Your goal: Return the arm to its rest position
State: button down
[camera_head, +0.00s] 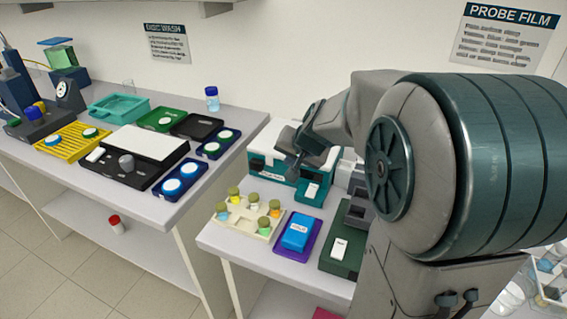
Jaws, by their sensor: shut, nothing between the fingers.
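My arm fills the right side of the head view, with its large joint near the camera. It bends down at the wrist to my gripper (292,172), which is shut and empty. The gripper is small and partly dark in the view, in front of a white and teal box (262,150) on the nearer bench. I cannot tell its exact height above the bench. My arm hides part of this bench's right side.
The nearer bench (215,238) holds a cream rack (262,233) with several capped vials, a blue block (296,233) on a purple tray and a dark green tray (327,262). The left bench (160,213) holds a yellow rack (62,150), black trays and a bottle (212,99). A gap separates the benches.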

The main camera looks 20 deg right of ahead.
jog(key=shift+s+r, duration=0.45)
jog(key=shift+r, duration=0.05)
jog(key=s+a+f+n+g, duration=0.1)
jog(key=s+n, duration=0.1)
jog(key=s, duration=0.5)
jog(key=s+a+n+g+h, duration=0.1)
jog(key=s+a+n+g, duration=0.1)
jog(key=s, duration=0.5)
jog(key=s+a+f+n+g, duration=0.1)
jog(key=s+a+n, duration=0.1)
jog(key=s, duration=0.5)
jog(key=shift+s+f+n, duration=0.2)
jog(key=shift+f+n, duration=0.1)
jog(key=shift+a, duration=0.1)
